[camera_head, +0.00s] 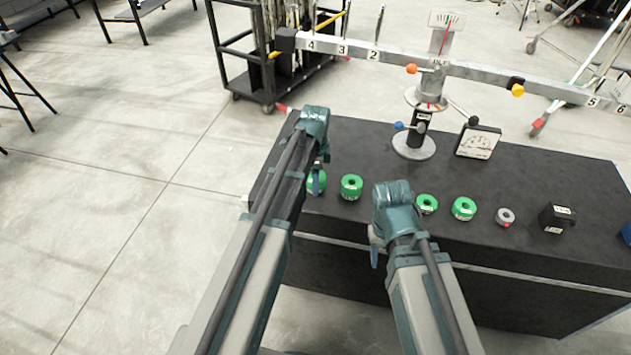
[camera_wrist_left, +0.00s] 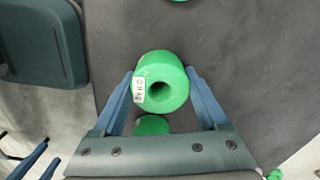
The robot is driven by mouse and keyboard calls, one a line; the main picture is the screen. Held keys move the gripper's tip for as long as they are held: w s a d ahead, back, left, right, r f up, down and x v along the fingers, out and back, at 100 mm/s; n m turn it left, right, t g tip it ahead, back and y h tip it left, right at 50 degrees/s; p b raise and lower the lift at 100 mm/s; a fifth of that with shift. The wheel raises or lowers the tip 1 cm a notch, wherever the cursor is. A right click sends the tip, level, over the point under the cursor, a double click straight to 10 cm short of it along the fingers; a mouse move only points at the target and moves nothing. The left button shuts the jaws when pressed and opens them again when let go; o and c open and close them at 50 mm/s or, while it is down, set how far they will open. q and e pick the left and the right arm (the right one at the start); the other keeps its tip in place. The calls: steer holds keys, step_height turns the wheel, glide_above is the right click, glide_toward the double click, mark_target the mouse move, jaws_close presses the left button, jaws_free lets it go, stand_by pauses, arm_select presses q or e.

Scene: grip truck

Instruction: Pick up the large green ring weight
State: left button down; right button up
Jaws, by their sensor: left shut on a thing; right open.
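My left gripper (camera_head: 316,186) is shut on a green ring weight (camera_wrist_left: 163,68) near the left end of the black table. In the left wrist view the weight sits between the fingertips (camera_wrist_left: 160,75), its hole facing the camera and a white label on its side. In the head view the weight (camera_head: 322,183) is partly hidden by the gripper. Other green ring weights stand in a row to the right: one (camera_head: 351,187), another (camera_head: 427,204) and another (camera_head: 464,208). My right gripper (camera_head: 376,248) is open and empty at the table's front edge.
The black table (camera_head: 560,270) also holds a small grey ring (camera_head: 506,217), a black block (camera_head: 556,218), a dial gauge (camera_head: 478,142) and a balance stand (camera_head: 414,145) with a numbered beam (camera_head: 470,70). A black cart (camera_head: 255,75) stands behind. Floor at left is clear.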

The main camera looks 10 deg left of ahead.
arm_select(q)
steer(key=shift+r, duration=0.15)
step_height(320, 180, up, 3)
steer(key=p, duration=0.3)
steer(key=shift+r+p, duration=0.1)
steer(key=shift+p, duration=0.2)
steer(key=shift+s+r, duration=0.15)
steer(key=s+d, duration=0.2)
steer(key=s, duration=0.5)
steer(key=s+d+r+p, duration=0.1)
steer(key=s+d, duration=0.1)
steer(key=s, duration=0.6)
steer(key=shift+r, duration=0.15)
steer(key=shift+s+r+p, duration=0.1)
steer(key=shift+p, duration=0.25)
step_height(320, 180, up, 7)
steer(key=p, duration=0.7)
steer(key=shift+a+r, duration=0.1)
